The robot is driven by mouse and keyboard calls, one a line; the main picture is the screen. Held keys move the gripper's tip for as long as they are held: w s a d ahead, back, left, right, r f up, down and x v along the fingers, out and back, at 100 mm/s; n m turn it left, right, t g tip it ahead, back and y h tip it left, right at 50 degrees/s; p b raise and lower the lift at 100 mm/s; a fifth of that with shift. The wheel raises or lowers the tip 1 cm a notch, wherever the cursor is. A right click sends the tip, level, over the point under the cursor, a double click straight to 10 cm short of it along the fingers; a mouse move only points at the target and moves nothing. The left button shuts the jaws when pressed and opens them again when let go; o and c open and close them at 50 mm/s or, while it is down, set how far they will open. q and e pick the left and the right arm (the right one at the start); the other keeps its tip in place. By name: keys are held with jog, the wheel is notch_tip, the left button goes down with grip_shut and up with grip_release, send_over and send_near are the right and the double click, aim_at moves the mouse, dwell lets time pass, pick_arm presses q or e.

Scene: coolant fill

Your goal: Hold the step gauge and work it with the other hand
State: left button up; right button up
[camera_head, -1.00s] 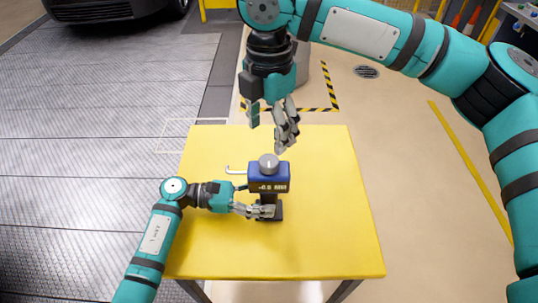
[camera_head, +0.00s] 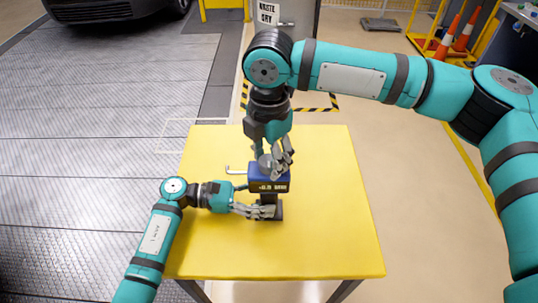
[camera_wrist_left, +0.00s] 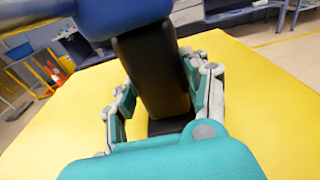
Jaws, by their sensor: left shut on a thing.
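The step gauge has a blue head (camera_head: 268,185) with a small lit display, a grey round knob on top (camera_head: 265,164), a dark stem and a dark base. It stands upright on the yellow table. My left gripper (camera_head: 262,210) is shut on the dark stem below the blue head. In the left wrist view, the dark stem (camera_wrist_left: 152,70) is between its two fingers, under the blue head (camera_wrist_left: 120,15). My right gripper (camera_head: 270,157) points down from above, its fingers apart on either side of the knob and partly hiding it. Contact with the knob cannot be made out.
The yellow table (camera_head: 320,230) is otherwise bare around the gauge. A dark car (camera_head: 95,10) stands at the far left; orange cones (camera_head: 463,35) stand at the back right.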

aim_at(269, 160)
jog(key=c, duration=0.7)
jog(key=shift+m, duration=3.1)
jog(key=o, duration=1.1)
jog(key=shift+o, duration=0.2)
notch_tip(269, 160, up, 12)
